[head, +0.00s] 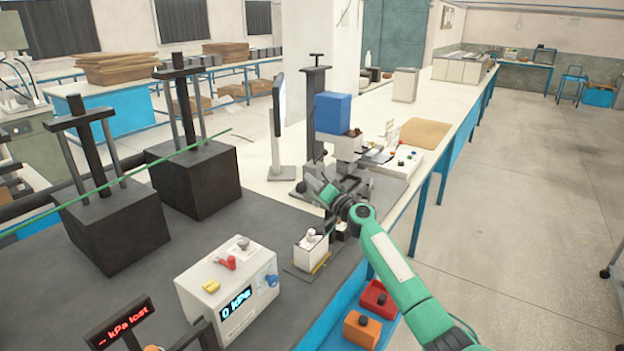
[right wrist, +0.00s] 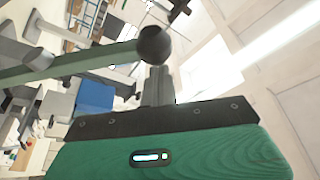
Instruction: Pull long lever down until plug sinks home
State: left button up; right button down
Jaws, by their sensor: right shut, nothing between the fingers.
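A long grey-green bar (right wrist: 70,62), which looks like the lever, enters the right wrist view from the left. A dark ball knob (right wrist: 154,44) shows at its right end. My right gripper (right wrist: 158,82) is shut and empty, its fingers pointing toward the knob; I cannot tell whether they touch it. In the head view my right gripper (head: 340,207) is small and partly hidden beside the bench machine, below a blue box (head: 333,112). I cannot make out the plug clearly. My left gripper is not in view.
A white gauge box (head: 230,287) reads 0 kPa. A small white block (head: 311,250) and red and orange bins (head: 362,328) lie near my arm. Floor at right is clear.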

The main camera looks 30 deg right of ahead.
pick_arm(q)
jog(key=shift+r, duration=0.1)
pick_arm(e)
jog(key=shift+a+f, duration=0.2)
jog(key=shift+s, duration=0.1)
